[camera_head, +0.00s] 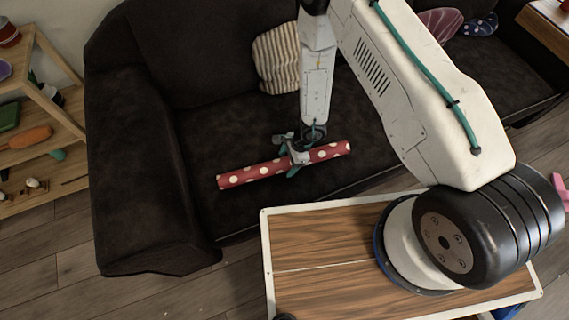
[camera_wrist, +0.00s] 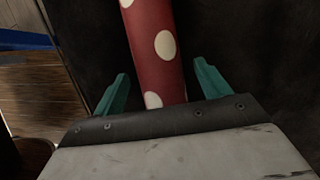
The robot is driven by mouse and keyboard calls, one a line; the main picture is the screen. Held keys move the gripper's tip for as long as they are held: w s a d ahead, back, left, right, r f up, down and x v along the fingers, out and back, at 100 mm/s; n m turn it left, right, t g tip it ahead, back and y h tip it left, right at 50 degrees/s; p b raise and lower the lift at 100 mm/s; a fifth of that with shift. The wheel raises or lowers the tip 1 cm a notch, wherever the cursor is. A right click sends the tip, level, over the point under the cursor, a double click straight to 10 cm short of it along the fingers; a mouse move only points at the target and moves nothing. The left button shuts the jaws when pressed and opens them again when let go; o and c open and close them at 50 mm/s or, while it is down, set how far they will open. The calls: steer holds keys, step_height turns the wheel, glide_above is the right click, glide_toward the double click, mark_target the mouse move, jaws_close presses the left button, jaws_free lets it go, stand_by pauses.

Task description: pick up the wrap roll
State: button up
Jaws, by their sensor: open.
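The wrap roll (camera_head: 243,175) is a red tube with cream dots, lying on the seat of the dark sofa in the head view. In the wrist view the wrap roll (camera_wrist: 155,45) runs up from between my fingers to the top edge. My gripper (camera_head: 289,157) is over the roll, right of its middle. In the wrist view its two teal fingers (camera_wrist: 160,90) stand apart, one on each side of the roll, with a gap on both sides. Whether the fingers touch the seat cannot be told.
The dark sofa (camera_head: 140,150) has a raised left armrest beside the roll's left end. A striped cushion (camera_head: 277,60) leans on the backrest behind. A wooden shelf (camera_head: 45,150) with several small items stands at the left. The seat around the roll is clear.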

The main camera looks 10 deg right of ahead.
steer(key=shift+a+f, duration=0.2)
steer(key=shift+f, duration=0.3)
steer(key=c, duration=1.1)
steer(key=shift+c, duration=0.2)
